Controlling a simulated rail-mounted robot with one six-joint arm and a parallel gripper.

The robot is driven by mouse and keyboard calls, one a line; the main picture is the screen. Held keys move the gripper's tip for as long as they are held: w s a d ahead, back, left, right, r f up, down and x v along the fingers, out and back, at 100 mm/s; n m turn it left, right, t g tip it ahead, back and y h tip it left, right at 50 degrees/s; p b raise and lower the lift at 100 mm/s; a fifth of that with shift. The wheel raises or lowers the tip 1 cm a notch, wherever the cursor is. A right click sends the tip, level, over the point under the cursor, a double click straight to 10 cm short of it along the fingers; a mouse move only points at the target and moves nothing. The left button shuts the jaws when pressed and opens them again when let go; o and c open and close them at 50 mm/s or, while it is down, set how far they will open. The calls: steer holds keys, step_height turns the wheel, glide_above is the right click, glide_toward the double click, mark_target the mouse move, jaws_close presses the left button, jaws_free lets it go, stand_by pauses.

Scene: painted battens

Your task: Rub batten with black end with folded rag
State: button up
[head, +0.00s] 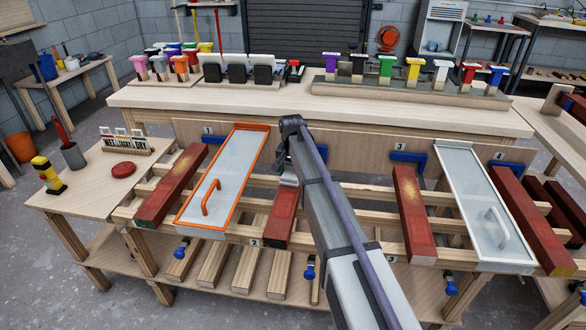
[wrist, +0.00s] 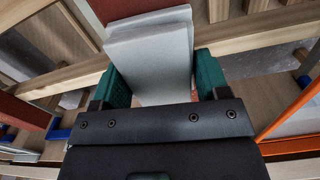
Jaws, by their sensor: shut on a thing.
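My gripper (wrist: 160,85) has green fingers and is shut on a folded pale grey rag (wrist: 150,50). In the head view my gripper (head: 288,172) is over the second batten from the left, partly hidden by my arm. That red batten (head: 280,218) shows its near part below the gripper; its far part is hidden. In the wrist view red wood (wrist: 135,8) shows behind the rag; I cannot tell whether they touch. Other red battens lie at left (head: 172,185), with a yellowish worn patch, and right of my arm (head: 412,212).
An orange-framed glazed panel (head: 225,180) with a handle lies left of the gripper. A white-framed one (head: 482,205) lies right, beside another red batten (head: 532,220). Blue clamps (head: 408,158) edge the slatted rack. Coloured-topped holders stand on the bench (head: 330,108) behind.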

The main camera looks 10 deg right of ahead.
mark_target(290, 177)
steer(key=shift+s+a+f, duration=0.1)
steer(key=shift+s+a, duration=0.2)
steer(key=shift+s, duration=0.55)
steer(key=shift+s+a+f, duration=0.1)
steer(key=shift+s+a, duration=0.2)
steer(key=shift+s, duration=0.5)
steer(key=shift+r, duration=0.2)
steer(key=shift+w+f, duration=0.1)
steer(key=shift+w+d, duration=0.25)
steer(key=shift+w, duration=0.45)
steer(key=shift+w+d, duration=0.25)
steer(key=shift+w, duration=0.4)
steer(key=shift+w+d, duration=0.5)
steer(key=shift+w, duration=0.65)
steer(key=shift+w+d, duration=0.45)
steer(key=shift+w, duration=0.75)
steer(key=shift+w+d, duration=0.5)
steer(key=shift+w, duration=0.65)
steer(key=shift+w+d, duration=0.3)
steer(key=shift+w, duration=0.5)
steer(key=shift+w+d, duration=0.3)
steer(key=shift+w, duration=0.45)
step_height(290, 177, up, 6)
steer(key=p, duration=0.5)
steer(key=shift+f+p, duration=0.1)
steer(key=shift+p, duration=0.3)
